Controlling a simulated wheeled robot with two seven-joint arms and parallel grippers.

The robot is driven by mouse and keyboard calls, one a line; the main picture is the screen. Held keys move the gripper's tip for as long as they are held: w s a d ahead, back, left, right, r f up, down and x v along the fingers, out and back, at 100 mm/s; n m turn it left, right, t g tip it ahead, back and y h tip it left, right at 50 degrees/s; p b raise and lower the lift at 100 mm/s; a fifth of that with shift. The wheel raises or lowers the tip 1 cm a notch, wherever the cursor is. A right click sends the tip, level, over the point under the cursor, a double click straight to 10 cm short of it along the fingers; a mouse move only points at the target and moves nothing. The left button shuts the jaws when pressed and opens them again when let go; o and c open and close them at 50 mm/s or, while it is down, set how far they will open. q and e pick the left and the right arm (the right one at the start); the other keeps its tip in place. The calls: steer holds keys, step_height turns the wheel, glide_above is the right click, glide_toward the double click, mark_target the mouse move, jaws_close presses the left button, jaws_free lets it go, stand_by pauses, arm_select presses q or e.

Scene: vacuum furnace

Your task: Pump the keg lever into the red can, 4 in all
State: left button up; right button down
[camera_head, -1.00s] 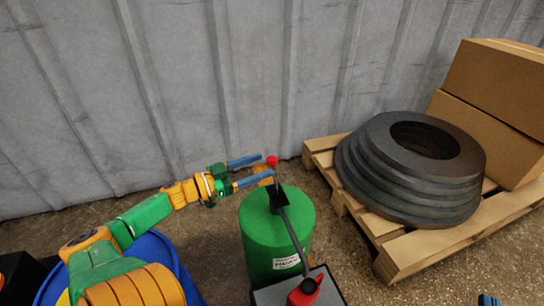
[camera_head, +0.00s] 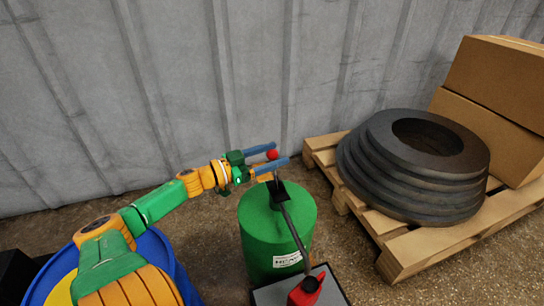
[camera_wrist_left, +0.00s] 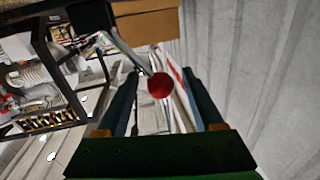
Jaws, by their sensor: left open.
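The green keg (camera_head: 262,240) stands upright on the floor in the head view. Its lever ends in a red ball knob (camera_head: 272,154), which also shows in the left wrist view (camera_wrist_left: 160,85). My left gripper (camera_head: 275,154) is open, with one blue finger on each side of the knob; whether either finger touches it I cannot tell. A spout (camera_head: 294,238) runs from the keg top down towards the red can (camera_head: 305,292). The can stands on a small grey-topped stand (camera_head: 335,292), cut by the lower edge. My right gripper is not in view.
A wooden pallet (camera_head: 400,265) on the right holds a stack of dark rings (camera_head: 365,190) and cardboard boxes (camera_head: 490,130). A blue drum (camera_head: 165,260) stands at lower left under my arm. A corrugated wall (camera_head: 170,90) closes the back.

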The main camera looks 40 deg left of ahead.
arm_select(q)
jaws_close()
stand_by(1.4)
